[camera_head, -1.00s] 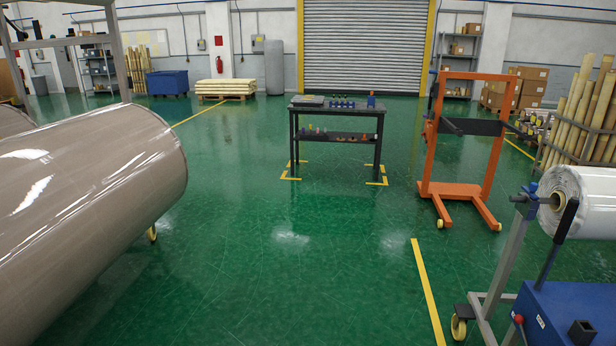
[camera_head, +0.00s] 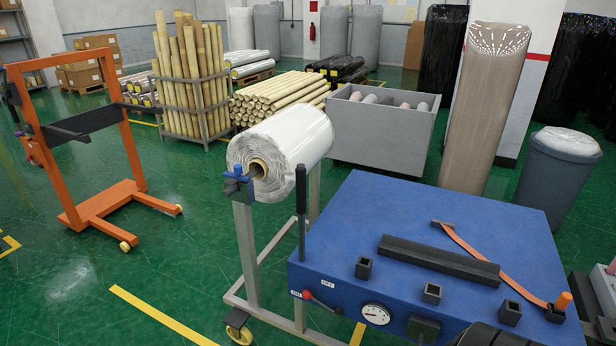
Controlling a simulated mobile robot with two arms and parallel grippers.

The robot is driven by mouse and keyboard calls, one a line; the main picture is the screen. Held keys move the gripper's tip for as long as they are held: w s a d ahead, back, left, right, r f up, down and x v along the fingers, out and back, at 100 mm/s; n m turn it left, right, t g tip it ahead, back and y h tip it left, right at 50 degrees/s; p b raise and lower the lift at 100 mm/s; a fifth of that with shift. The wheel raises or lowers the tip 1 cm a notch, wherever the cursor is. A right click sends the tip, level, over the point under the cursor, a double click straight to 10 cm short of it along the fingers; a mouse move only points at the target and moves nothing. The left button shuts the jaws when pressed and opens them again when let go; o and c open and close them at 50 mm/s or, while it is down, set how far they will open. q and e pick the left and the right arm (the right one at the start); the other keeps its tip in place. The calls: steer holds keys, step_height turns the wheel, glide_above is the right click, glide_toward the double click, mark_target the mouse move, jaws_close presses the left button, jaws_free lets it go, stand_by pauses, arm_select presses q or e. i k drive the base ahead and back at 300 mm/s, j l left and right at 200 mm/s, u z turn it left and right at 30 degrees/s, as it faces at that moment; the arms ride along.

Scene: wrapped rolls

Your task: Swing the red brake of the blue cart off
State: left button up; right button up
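A blue cart-like unit (camera_head: 350,215) with a broad flat top fills the lower right of the head view. Near its front left corner is a small red-knobbed lever (camera_head: 308,294), its short rod running down and right. A small label reading OFF (camera_head: 326,283) sits just above and right of the knob. Another small label is left of the knob, too small to read surely. I cannot tell for certain that this lever is the brake.
A black upright handle (camera_head: 301,215) rises beside the unit's left edge. Behind it, a white wrapped roll (camera_head: 300,140) rests on a grey wheeled stand (camera_head: 246,255). An orange lift frame (camera_head: 132,160) stands at left. A dark bar (camera_head: 440,258) lies on the blue top. Green floor is clear at lower left.

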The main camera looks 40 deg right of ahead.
mark_target(307, 295)
steer(key=i+z, duration=0.25)
steer(key=z, duration=0.2)
steer(key=i+z, duration=0.3)
steer(key=z, duration=0.15)
steer(key=i+j+z, duration=0.1)
steer(key=i+z, duration=0.2)
steer(key=z, duration=0.15)
steer(key=i+j+z, duration=0.2)
steer(key=z, duration=0.3)
